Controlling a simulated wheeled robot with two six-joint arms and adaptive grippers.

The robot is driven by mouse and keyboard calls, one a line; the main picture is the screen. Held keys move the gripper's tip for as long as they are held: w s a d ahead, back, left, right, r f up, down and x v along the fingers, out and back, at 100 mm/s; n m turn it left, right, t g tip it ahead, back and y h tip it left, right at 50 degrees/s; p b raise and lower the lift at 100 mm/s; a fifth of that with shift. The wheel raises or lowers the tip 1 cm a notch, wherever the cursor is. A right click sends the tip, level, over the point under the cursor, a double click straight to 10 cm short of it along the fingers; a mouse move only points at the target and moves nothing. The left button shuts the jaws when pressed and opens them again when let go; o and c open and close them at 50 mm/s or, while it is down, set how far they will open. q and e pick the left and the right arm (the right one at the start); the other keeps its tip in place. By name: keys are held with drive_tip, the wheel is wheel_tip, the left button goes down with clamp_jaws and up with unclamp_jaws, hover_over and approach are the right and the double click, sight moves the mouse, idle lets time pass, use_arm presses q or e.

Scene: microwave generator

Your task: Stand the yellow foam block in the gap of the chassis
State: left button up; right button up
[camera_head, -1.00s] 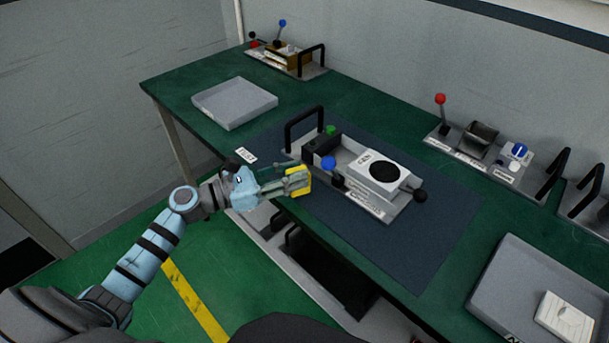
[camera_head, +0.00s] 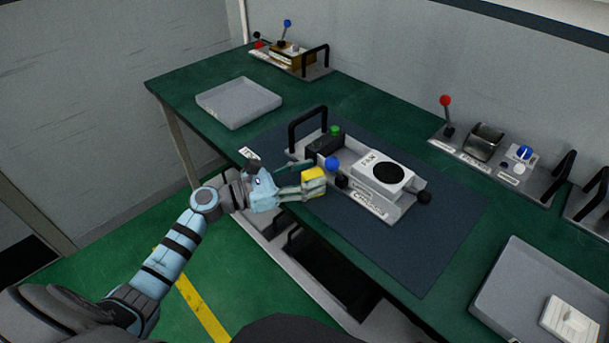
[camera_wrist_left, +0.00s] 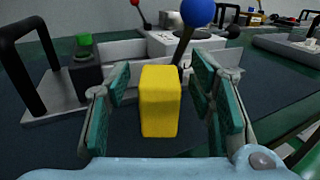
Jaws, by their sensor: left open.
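The yellow foam block (camera_head: 314,174) is upright near the left front of the chassis (camera_head: 402,213). In the left wrist view, the block (camera_wrist_left: 160,102) is between the two teal finger pads, with a space on each side. My left gripper (camera_head: 312,178) is open around the block, reaching in from the table's front edge. The block overlaps the chassis in view; I cannot tell what its base rests on. The chassis carries a black box with a green button, a blue-knobbed lever (camera_head: 332,164) and a light box with a black disc (camera_head: 388,173). My right gripper is not in view.
A black handle (camera_head: 291,135) rises at the chassis's left end. The blue-knobbed lever stands close to my left fingers. An empty grey tray (camera_head: 232,122) lies at the back left; another tray (camera_head: 495,310) is at the right. The dark mat (camera_head: 425,262) is clear in front.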

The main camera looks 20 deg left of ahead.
use_arm(q)
drive_tip(key=v, duration=1.2)
drive_tip(key=shift+r, duration=0.15)
